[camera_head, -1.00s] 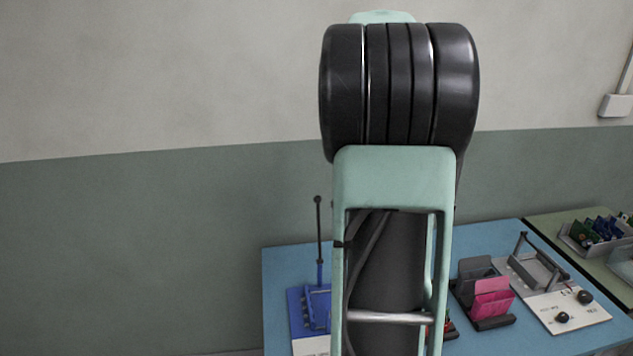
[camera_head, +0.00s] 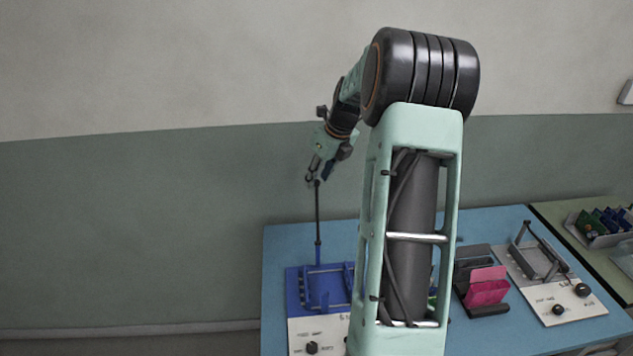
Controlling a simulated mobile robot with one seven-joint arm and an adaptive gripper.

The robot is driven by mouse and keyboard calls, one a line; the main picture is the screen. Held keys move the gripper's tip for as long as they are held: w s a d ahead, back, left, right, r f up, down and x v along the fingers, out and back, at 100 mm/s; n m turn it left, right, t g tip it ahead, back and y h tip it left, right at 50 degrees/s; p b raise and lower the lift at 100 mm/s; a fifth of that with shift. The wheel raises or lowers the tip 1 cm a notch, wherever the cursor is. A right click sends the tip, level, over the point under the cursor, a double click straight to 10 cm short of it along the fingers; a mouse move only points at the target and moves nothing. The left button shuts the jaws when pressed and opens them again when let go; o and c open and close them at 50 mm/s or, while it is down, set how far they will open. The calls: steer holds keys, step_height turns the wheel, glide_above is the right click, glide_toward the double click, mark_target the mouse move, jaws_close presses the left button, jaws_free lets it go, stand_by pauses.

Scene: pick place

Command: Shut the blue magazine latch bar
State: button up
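The blue magazine fixture (camera_head: 293,291) stands at the left end of the blue table, partly hidden on its right by my arm. Its latch bar (camera_head: 318,222) is a thin dark upright rod with a blue lower end, standing nearly vertical at the back of the fixture. My gripper (camera_head: 314,176) is above the table, pointing down, at the top end of the bar. Its fingers look spread around or just beside the bar's tip. I cannot tell whether they touch it.
The blue table (camera_head: 275,243) also holds a dark holder with a pink card (camera_head: 487,287) and a grey fixture with a handle (camera_head: 543,262) at right. A green table (camera_head: 580,225) with a tray of boards (camera_head: 592,232) stands beyond. My arm hides the table's middle.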

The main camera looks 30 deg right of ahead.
mark_target(316, 183)
steer(key=shift+x, duration=1.55)
steer(key=shift+c, duration=0.3)
steer(key=shift+d, duration=0.1)
jaws_close()
